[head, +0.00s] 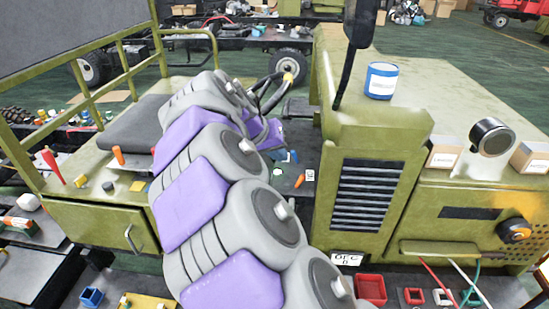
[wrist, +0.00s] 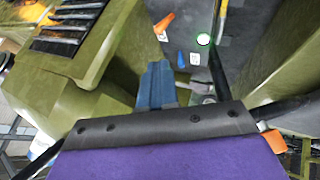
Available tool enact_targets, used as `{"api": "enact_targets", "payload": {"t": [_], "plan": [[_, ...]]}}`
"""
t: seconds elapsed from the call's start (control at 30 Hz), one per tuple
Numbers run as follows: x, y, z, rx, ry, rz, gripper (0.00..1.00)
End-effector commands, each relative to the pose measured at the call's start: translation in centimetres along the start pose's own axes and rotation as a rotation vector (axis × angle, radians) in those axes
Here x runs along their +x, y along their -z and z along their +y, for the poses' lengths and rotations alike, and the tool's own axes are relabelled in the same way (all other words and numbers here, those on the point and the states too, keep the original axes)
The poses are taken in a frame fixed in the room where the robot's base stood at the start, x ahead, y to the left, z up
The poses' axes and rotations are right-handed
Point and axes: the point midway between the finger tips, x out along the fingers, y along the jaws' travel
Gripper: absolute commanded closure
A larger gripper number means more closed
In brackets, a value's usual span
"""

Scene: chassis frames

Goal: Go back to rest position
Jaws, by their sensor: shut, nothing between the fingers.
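My arm, grey and purple, reaches from the bottom middle of the head view up over the green chassis (head: 400,135). Its far end is beside the dark seat (head: 137,132) and the vehicle's middle gap, and the arm links partly hide it. In the wrist view my gripper (wrist: 155,85) shows as blue fingers beyond a dark bar and purple body. The fingers are shut with nothing held. They are over the green bodywork, near a dark panel.
A blue-and-white can (head: 381,80) stands on the green hood, with a round black-rimmed lamp (head: 491,136) to the right. A black upright post (head: 357,45) rises near the arm. An orange item (wrist: 164,22) lies on the dark panel. Green rails stand at left.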

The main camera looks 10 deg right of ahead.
Motion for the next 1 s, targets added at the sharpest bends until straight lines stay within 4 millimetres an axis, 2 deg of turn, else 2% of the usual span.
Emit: {"api": "enact_targets", "payload": {"t": [0.13, 0.47, 0.57, 0.6, 0.67, 0.8, 0.9, 0.97, 1.0], "plan": [[-0.9, -0.1, 0.6, 0.000, 0.000, 0.001, 1.00], [-0.8, -0.2, 0.9, 0.001, 0.000, -0.002, 1.00], [-0.8, -1.0, 2.5, 0.012, 0.001, -0.021, 1.00], [-0.9, -1.6, 3.5, 0.020, 0.006, -0.033, 1.00], [-0.8, -3.0, 5.4, 0.028, 0.014, -0.064, 1.00], [-0.3, -8.0, 9.6, 0.030, 0.066, -0.153, 1.00], [0.1, -12.3, 11.3, 0.006, 0.122, -0.221, 1.00], [0.3, -15.1, 11.8, -0.018, 0.163, -0.259, 1.00], [0.5, -17.1, 12.0, -0.040, 0.190, -0.287, 1.00]]}}
